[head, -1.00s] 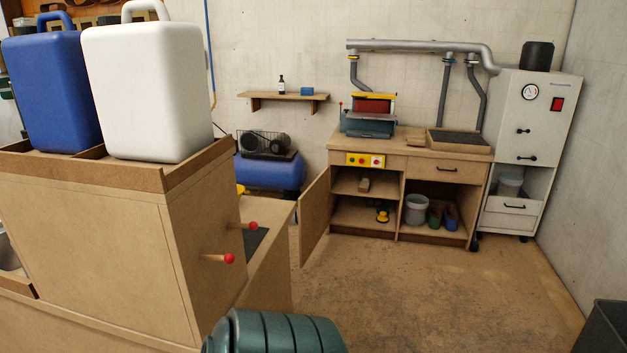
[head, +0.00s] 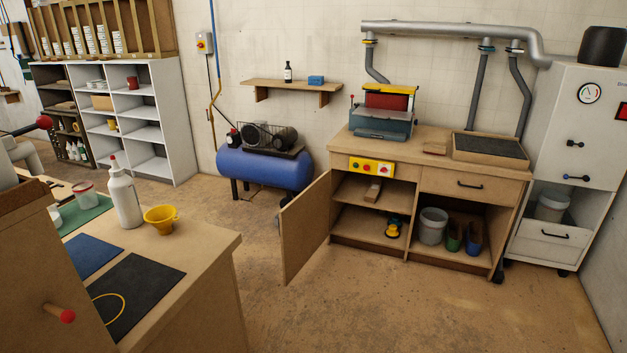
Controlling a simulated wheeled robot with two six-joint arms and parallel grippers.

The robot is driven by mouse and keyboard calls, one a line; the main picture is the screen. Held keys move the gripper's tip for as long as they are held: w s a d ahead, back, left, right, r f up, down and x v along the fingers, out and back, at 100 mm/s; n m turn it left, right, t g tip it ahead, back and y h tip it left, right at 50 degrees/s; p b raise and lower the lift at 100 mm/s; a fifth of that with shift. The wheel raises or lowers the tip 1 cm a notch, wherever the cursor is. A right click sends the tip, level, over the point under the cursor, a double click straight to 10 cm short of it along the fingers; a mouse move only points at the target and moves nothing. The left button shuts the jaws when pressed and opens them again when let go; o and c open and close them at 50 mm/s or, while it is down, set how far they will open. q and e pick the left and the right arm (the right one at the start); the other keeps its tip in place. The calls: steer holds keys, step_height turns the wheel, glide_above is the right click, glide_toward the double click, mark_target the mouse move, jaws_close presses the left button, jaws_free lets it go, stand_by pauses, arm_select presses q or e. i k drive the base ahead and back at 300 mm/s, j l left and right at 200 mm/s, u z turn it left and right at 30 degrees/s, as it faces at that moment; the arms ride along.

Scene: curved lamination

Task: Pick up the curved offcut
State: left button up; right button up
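I cannot make out a clearly curved offcut. A small pale wooden piece (head: 374,190) lies on the upper shelf inside the open cabinet, below the yellow switch panel; its shape is too small to tell. Another small brown piece (head: 435,148) lies on the worktop, left of the dark-topped tray; it is also too small to tell. Neither of my grippers shows in the head view.
The cabinet bench (head: 430,168) stands across a clear floor (head: 400,310), its wooden door (head: 305,228) swung open toward me. A blue compressor (head: 265,168) stands behind.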

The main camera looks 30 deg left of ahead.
mark_target(372, 194)
steer(key=i+l+u, duration=0.1)
steer(key=i+u, duration=0.2)
steer(key=i, duration=1.65)
